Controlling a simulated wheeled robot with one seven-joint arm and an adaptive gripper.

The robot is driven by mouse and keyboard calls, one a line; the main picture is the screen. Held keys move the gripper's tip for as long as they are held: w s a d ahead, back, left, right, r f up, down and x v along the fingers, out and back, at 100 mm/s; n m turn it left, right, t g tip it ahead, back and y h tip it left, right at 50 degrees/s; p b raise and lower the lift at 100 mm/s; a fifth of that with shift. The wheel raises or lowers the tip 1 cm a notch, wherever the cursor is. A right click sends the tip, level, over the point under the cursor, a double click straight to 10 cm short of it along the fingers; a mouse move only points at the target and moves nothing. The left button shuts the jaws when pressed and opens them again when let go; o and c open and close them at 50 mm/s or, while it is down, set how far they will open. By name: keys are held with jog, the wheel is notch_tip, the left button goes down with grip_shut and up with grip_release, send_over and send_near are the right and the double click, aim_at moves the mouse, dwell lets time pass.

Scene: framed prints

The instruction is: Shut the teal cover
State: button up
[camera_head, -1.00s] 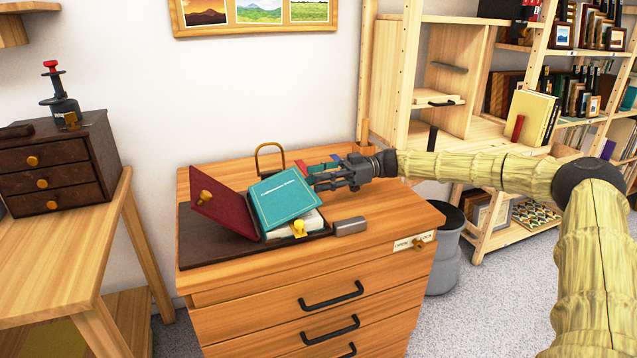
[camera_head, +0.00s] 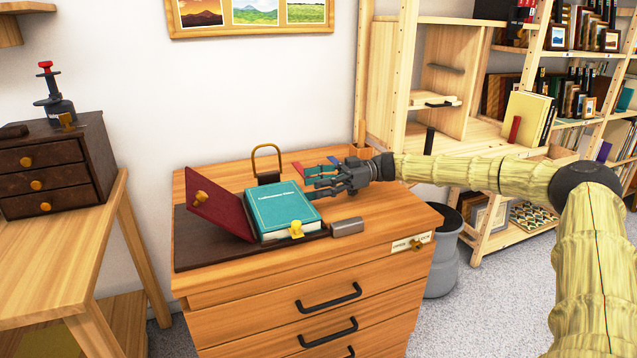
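The teal cover (camera_head: 282,208) lies down flat, or nearly so, over the white page block of its book on the dark board. A small yellow knob (camera_head: 296,229) stands at its front edge. My gripper (camera_head: 310,180) is just beyond the cover's right far side, low over the dresser top. Its fingers look spread apart with nothing held between them. I cannot tell whether a fingertip touches the cover.
A dark red cover (camera_head: 222,203) with a yellow knob stands tilted up at the left of the teal one. A brass-handled dark block (camera_head: 268,166) stands behind. A grey block (camera_head: 347,227) lies at the right. The dresser top (camera_head: 400,215) is clear at the right.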

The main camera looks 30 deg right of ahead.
jog(key=shift+d, duration=0.1)
jog(key=d, duration=1.2)
jog(key=shift+s+r, duration=0.15)
jog(key=shift+s, duration=0.25)
